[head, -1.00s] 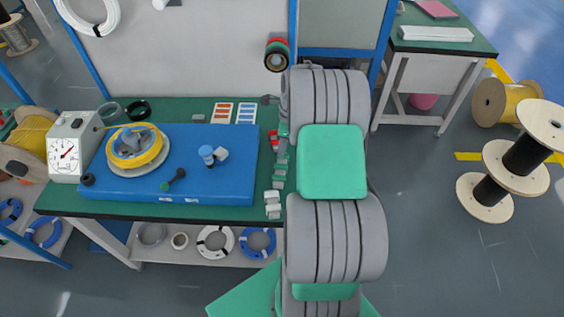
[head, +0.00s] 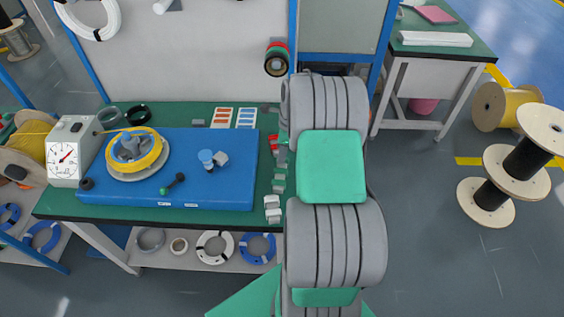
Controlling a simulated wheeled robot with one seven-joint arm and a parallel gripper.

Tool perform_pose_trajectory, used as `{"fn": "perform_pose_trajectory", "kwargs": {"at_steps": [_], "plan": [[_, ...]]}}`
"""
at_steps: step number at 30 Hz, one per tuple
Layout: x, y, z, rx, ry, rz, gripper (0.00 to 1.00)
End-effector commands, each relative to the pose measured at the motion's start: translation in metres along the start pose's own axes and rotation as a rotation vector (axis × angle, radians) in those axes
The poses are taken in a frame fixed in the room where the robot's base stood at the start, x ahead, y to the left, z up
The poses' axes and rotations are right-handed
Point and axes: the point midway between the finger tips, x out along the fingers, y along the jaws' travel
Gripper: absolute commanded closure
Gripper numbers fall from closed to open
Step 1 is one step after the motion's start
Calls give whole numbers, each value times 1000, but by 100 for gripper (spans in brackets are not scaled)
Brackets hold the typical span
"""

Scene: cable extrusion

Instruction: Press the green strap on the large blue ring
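A blue ring (head: 245,247) with dark bands lies on the shelf under the workbench, beside a white ring. Another blue ring (head: 31,241) lies on a lower shelf at the far left, with a part of one more blue ring (head: 5,222) next to it. I cannot tell which one is the large ring, and no green strap can be made out on any of them. My arm's grey and green links rise through the middle right of the head view. My gripper is not visible; the arm links cover the area behind them.
The green workbench (head: 95,207) carries a blue board (head: 215,180) with a yellow cable wheel (head: 135,152), and a dial gauge box (head: 68,150). Small grey blocks (head: 272,208) line its right edge near my arm. Wooden spools (head: 485,200) stand on the right; floor between is clear.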

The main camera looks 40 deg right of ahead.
Motion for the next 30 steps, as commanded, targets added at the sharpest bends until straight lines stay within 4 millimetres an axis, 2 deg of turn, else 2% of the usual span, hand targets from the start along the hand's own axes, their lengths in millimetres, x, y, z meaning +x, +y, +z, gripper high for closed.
{"fn": "perform_pose_trajectory", "kwargs": {"at_steps": [20,30], "plan": [[18,0,-2,0,0,-1,71],[13,0,-2,0,0,-1,71]]}}
